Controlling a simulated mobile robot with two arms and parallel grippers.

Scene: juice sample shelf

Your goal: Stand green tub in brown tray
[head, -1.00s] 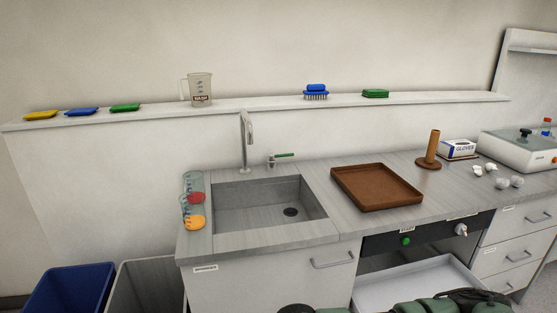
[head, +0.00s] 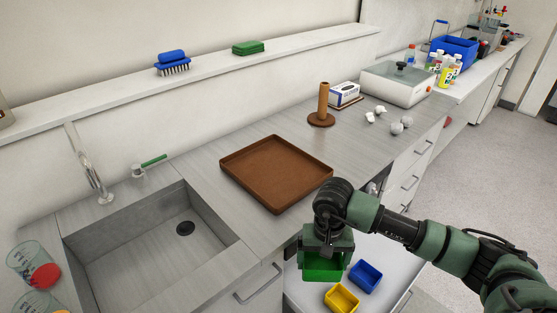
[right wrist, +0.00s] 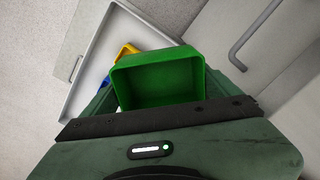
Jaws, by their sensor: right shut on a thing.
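The brown tray (head: 276,172) lies flat and empty on the grey counter, right of the sink. My right gripper (head: 326,252) is shut on the green tub (head: 322,270), in front of and below the counter's front edge, over the open white drawer. In the right wrist view the green tub (right wrist: 160,80) shows its open top and looks empty; the gripper's body hides its near part. My left gripper is not in view.
A yellow tub (head: 342,299) and a blue tub (head: 365,276) sit in the white drawer (head: 392,262). A brown upright post (head: 323,102) stands behind the tray, near a glove box (head: 345,94). The sink (head: 150,245) is at left.

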